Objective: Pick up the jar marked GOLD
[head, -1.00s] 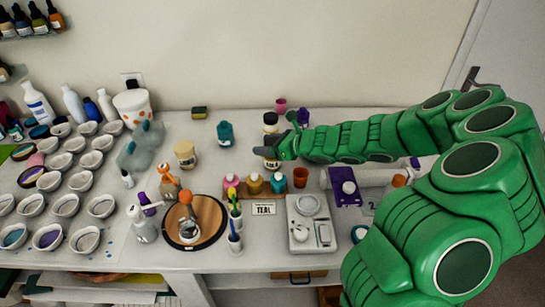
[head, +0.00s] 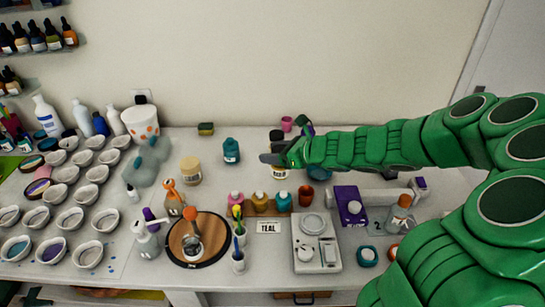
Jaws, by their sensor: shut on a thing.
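A jar with a black lid (head: 277,135) and a pale label stands at the back middle of the bench; its label is too small to read. My gripper (head: 271,158) comes in from the right and is shut across this jar's middle, hiding part of it. The jar's lower part (head: 279,173) shows beneath the fingers. It seems to be at bench level, but I cannot tell whether it touches the bench. No GOLD marking is legible on any jar.
Pink, gold and teal bottles (head: 257,203) stand in front, behind a TEAL card (head: 268,227). A teal bottle (head: 231,151) and a cream jar (head: 190,170) stand left.

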